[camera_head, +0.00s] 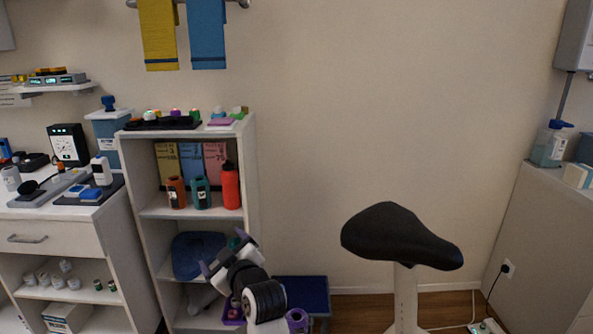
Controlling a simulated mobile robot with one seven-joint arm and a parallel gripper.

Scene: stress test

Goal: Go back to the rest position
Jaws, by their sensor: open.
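My gripper (224,252) shows low in the head view, left of centre. Its two fingers are spread apart and I see nothing between them. It is in front of the lower part of a white shelf unit (247,170) and hides part of a blue item (192,258) on a lower shelf. My arm rises to it from the bottom of the view.
A black saddle seat (390,235) on a white post stands to the right. A blue box-like thing (305,292) is on the floor behind my arm. A white counter (42,237) with devices is at left, a cabinet (540,240) at right. Bottles (230,187) stand on the shelf.

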